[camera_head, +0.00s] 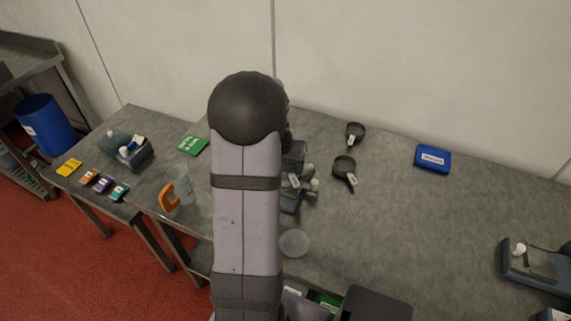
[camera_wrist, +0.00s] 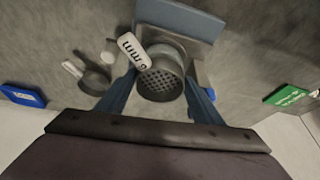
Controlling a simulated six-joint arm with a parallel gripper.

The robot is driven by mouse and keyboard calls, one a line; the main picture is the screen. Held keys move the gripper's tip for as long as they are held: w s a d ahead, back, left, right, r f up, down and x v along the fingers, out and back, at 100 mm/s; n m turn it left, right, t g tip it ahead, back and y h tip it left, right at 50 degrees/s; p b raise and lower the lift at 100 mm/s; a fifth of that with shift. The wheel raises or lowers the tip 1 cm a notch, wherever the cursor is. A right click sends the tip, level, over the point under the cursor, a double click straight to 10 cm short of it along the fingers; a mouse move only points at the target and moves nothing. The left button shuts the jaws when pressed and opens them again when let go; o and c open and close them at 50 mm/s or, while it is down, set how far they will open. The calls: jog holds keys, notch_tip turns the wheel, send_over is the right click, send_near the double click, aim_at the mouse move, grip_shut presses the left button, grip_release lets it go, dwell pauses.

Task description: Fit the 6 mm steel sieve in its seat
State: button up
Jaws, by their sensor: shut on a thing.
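In the wrist view, the steel sieve (camera_wrist: 161,84) is a short grey cup with a perforated face and a white tag reading "6 mm". My gripper (camera_wrist: 160,80) has its blue fingers closed on either side of it. Behind it is a blue-grey device (camera_wrist: 182,18) with a pale metal part. I cannot tell whether the sieve touches it or where its seat is. In the head view, my arm hides the gripper and the sieve; part of the blue-grey device (camera_head: 289,203) shows to the right of my arm.
Two dark handled sieves with white tags, one nearer (camera_head: 343,165) and one farther (camera_head: 355,130), lie right of the device. A blue labelled box (camera_head: 433,158) is farther right. A clear round disc (camera_head: 294,243) lies in front. A green pack (camera_head: 193,146) and clear jug (camera_head: 180,184) are left.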

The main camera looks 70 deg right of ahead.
jog(key=shift+f+b, duration=0.6)
jog(key=shift+f, duration=0.05)
dwell(0.5)
jog(key=o, duration=1.2)
jog(key=shift+s, duration=0.1)
jog(key=shift+o, duration=0.4)
jog(key=shift+r, duration=0.15)
